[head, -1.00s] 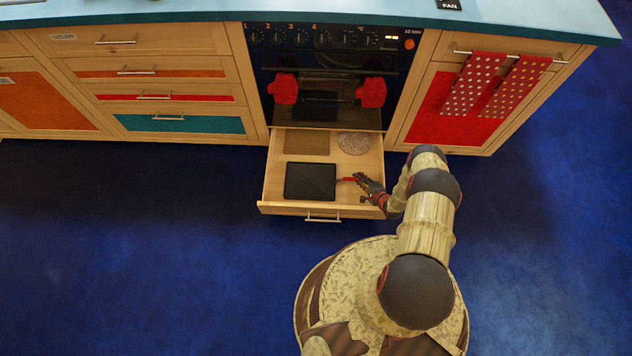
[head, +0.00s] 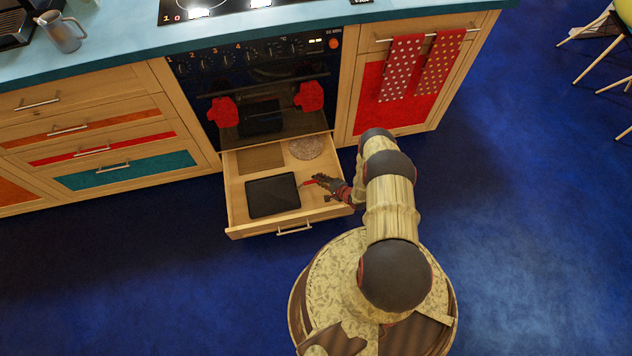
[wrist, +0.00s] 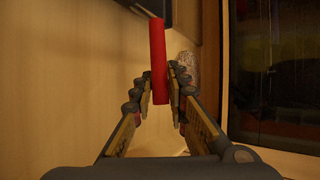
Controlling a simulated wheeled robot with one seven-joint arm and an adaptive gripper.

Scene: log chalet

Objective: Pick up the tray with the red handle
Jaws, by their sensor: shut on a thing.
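The black tray (head: 272,196) lies in the open drawer below the oven, in the front left part of the drawer. Its red handle (head: 308,182) points right toward my gripper (head: 322,182). In the wrist view the handle (wrist: 158,55) runs between the two fingers of my gripper (wrist: 160,88), which is shut on it. The dark edge of the tray (wrist: 152,8) shows at the top of the wrist view. I cannot tell whether the tray is lifted off the drawer floor.
The drawer (head: 235,215) also holds a brown board (head: 261,159) and a round speckled plate (head: 306,147) at the back. The oven (head: 260,95) with red mitts stands behind. Blue floor (head: 130,270) is clear to both sides.

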